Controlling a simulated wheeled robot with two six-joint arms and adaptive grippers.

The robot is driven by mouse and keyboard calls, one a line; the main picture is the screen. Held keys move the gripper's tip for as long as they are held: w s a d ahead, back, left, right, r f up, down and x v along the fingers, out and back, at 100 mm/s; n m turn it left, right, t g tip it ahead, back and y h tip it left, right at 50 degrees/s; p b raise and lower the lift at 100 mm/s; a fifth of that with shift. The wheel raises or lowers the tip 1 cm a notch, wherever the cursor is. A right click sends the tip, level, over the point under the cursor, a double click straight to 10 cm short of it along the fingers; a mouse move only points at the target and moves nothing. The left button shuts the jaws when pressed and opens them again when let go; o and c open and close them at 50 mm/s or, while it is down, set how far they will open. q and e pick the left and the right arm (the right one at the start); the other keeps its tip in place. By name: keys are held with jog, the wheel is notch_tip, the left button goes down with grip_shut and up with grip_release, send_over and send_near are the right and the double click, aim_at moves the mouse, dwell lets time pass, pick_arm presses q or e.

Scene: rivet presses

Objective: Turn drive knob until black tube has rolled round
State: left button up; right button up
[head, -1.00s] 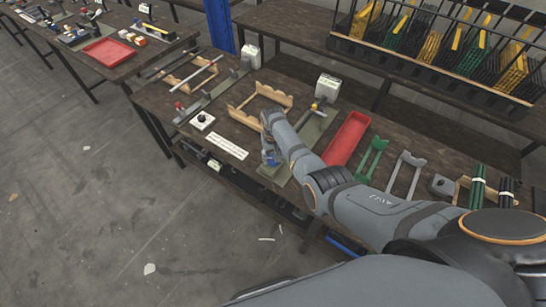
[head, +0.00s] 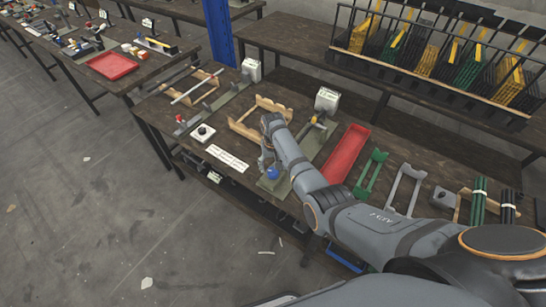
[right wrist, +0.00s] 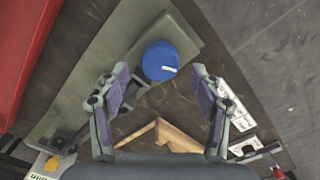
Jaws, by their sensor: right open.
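The drive knob (head: 272,172) is blue and round, at the near end of a grey-green rail fixture (head: 307,149). In the right wrist view the knob (right wrist: 160,61) shows a white mark on its top pointing right. My right gripper (head: 267,158) is over the knob. In the right wrist view my open right gripper (right wrist: 165,88) has its fingers apart, with the knob centred just beyond the fingertips and no contact visible. No black tube is visible on the fixture, partly hidden by my arm. My left gripper is out of view.
A red tray (head: 346,153) lies right of the fixture, then a green stand (head: 371,172) and a grey stand (head: 404,186). A wooden cradle (head: 259,117) stands behind the knob, and a white label strip (head: 227,158) lies left. The floor in front is open.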

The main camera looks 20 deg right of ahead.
aim_at(273, 171)
notch_tip(273, 171, up, 9)
jog(key=shift+r, duration=0.1)
notch_tip(273, 171, down, 12)
jog(key=m+b, duration=0.3)
jog(key=m, duration=0.3)
dwell(0.4)
